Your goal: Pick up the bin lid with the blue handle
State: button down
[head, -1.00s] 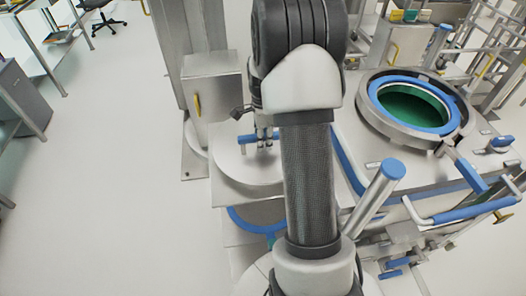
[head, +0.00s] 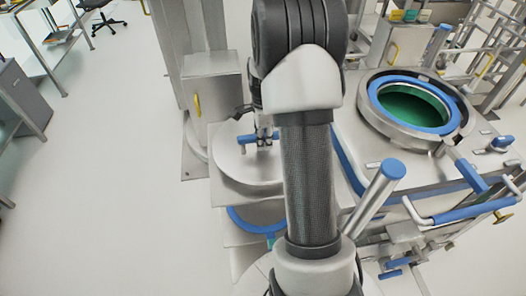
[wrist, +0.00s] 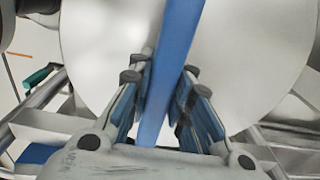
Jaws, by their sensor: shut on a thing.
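The bin lid (head: 228,168) is a round pale grey disc at the left of my arm in the head view. Its blue handle (head: 246,139) lies across its top. In the wrist view the lid (wrist: 95,60) fills much of the picture, and the blue handle (wrist: 172,60) runs from the top edge down between my fingers. My gripper (head: 264,137) is shut on the handle, with one finger on each side, as the wrist view (wrist: 160,78) shows. The right part of the lid is hidden behind my arm in the head view.
A steel machine with a round port (head: 415,105), blue ring and green inside stands at the right. A blue-capped steel cylinder (head: 375,190) is close to my arm. A steel box (head: 212,92) with a yellow handle stands behind the lid. The floor (head: 110,190) at the left is clear.

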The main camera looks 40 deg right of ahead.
jog(key=shift+w+d+r, duration=0.1)
jog(key=shift+w, duration=0.05)
jog(key=shift+r, duration=0.15)
jog(key=shift+r, duration=0.25)
notch_tip(320, 180, up, 20)
jog(key=p, duration=0.6)
jog(key=shift+f, duration=0.1)
notch_tip(320, 180, up, 8)
jog(key=p, duration=0.7)
jog(key=shift+r+p, duration=0.25)
jog(key=shift+p, duration=0.15)
dwell(0.4)
jog(key=shift+d, duration=0.1)
